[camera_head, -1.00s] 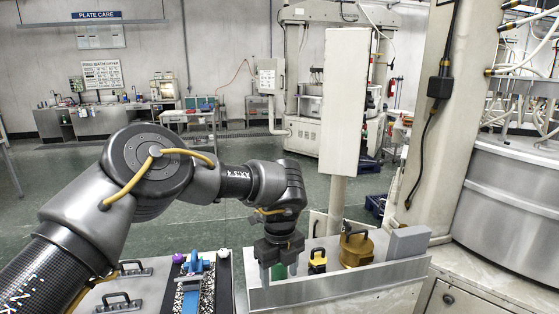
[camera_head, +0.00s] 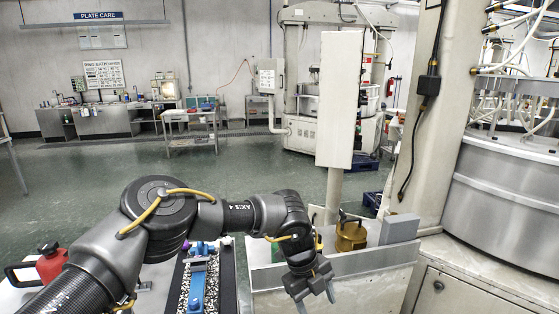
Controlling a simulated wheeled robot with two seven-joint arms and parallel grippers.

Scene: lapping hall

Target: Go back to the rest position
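My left arm comes in from the left. Its gripper (camera_head: 318,292) hangs fingers down in front of the pale metal tray (camera_head: 372,262). The two fingers look apart, and I see nothing between them. My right gripper is not in view. In the tray stand a brass weight with a black handle (camera_head: 351,236) and a grey block (camera_head: 399,229). A green item (camera_head: 276,252) in the tray is mostly hidden behind my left arm.
A blue tool (camera_head: 197,284) lies on a speckled strip left of the tray. A red container (camera_head: 51,262) stands at the far left. A grey post with a pale panel (camera_head: 340,100) rises behind the tray. A large round machine (camera_head: 505,185) stands at the right. Green floor lies open beyond.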

